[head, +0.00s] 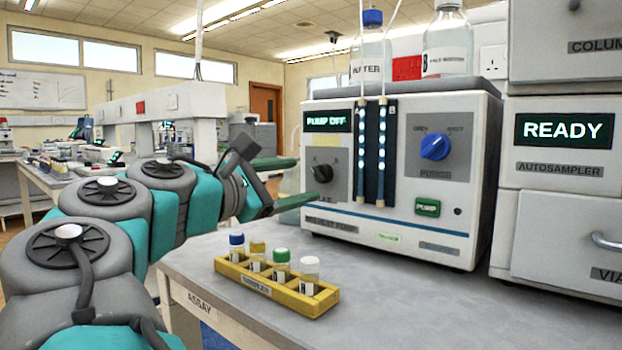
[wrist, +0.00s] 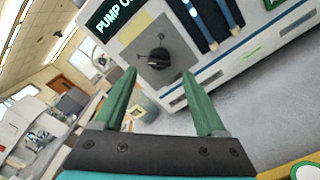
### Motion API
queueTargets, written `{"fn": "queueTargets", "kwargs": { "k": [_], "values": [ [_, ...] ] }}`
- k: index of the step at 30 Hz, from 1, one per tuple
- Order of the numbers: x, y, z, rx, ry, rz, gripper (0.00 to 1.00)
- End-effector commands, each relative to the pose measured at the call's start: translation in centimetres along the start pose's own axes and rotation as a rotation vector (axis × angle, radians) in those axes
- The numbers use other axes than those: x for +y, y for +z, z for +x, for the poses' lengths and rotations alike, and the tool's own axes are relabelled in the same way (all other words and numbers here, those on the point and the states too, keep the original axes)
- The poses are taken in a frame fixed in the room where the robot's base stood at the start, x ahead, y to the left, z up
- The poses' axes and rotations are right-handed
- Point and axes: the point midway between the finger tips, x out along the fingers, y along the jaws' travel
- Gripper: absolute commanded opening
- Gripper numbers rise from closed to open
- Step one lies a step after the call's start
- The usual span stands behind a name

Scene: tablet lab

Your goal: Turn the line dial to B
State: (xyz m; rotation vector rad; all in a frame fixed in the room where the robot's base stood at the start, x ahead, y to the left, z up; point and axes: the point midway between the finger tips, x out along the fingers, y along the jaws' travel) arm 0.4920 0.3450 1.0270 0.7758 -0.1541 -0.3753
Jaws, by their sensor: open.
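The line dial (head: 322,173) is a black knob on a dark grey panel, at the left of the pump unit's (head: 452,222) front. Letters sit around it; an A shows at its upper left, and I cannot clearly read where the knob points. The dial also shows in the wrist view (wrist: 158,57), ahead of the fingers and between their lines. My gripper (head: 287,183) is open and empty, just left of the dial and apart from it. In the wrist view its two green fingers (wrist: 160,85) are spread wide, with the dial beyond their tips.
A yellow rack (head: 322,301) with several capped vials stands on the bench in front of the pump unit. A blue purge knob (head: 434,146) and a green pump button (head: 427,207) are to the right of the dial. Two bottles stand on top. The autosampler (head: 560,170) stands at right.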

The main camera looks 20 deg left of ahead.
Motion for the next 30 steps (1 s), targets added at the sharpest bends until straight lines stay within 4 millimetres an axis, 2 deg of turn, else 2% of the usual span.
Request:
{"fn": "queueTargets", "kwargs": {
  "k": [3, 7, 11, 17, 30],
  "values": [
    [0.0, -0.1, 2.0, 0.000, 0.000, -0.001, 0.73],
    [0.1, 0.0, 3.6, 0.000, 0.001, 0.001, 0.73],
    [0.1, 0.1, 4.3, 0.000, 0.002, 0.001, 0.73],
    [0.1, 0.0, 4.3, 0.000, 0.002, 0.001, 0.73],
    [0.1, 0.0, 4.3, 0.001, 0.002, 0.000, 0.24]
  ]
}}
